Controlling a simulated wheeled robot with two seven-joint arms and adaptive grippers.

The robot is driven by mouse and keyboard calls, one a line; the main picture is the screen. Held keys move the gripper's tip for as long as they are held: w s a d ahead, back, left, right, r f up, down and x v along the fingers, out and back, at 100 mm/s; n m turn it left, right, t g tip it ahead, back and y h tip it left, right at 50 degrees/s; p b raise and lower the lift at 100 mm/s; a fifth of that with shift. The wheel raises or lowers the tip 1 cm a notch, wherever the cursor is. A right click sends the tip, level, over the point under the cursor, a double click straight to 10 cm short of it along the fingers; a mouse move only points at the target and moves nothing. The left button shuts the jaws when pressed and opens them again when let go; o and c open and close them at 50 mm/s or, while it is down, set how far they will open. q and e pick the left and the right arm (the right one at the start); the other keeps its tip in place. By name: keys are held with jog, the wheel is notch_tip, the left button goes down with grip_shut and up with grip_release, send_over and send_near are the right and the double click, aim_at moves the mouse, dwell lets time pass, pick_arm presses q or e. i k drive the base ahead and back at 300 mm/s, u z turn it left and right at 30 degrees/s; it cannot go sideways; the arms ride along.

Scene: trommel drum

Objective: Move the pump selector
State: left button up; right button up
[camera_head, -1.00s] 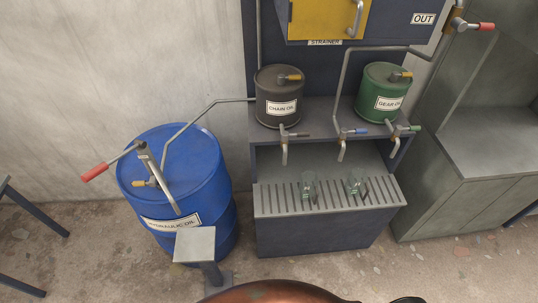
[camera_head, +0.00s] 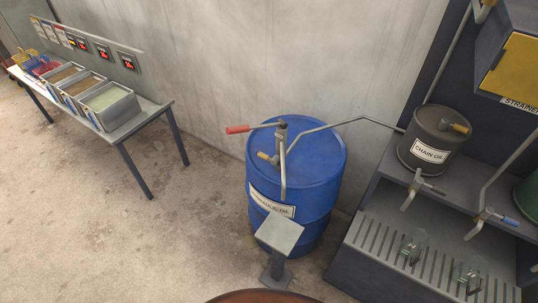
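A hand pump (camera_head: 282,150) with a red-gripped handle (camera_head: 238,129) stands on top of the blue hydraulic oil drum (camera_head: 322,165). The pump's spout points down over the drum's front, above a small grey stand (camera_head: 279,233). Neither of my grippers is in view.
A bench (camera_head: 150,115) with several bins stands at the back left, below red displays. A slotted drip tray (camera_head: 385,250) with two small clear vessels fills the lower right, below taps. The floor between bench and drum is clear.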

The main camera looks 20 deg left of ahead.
aim_at(268, 156)
jog(key=u, duration=2.35)
jog(key=i, duration=3.95)
jog(key=z, duration=4.65)
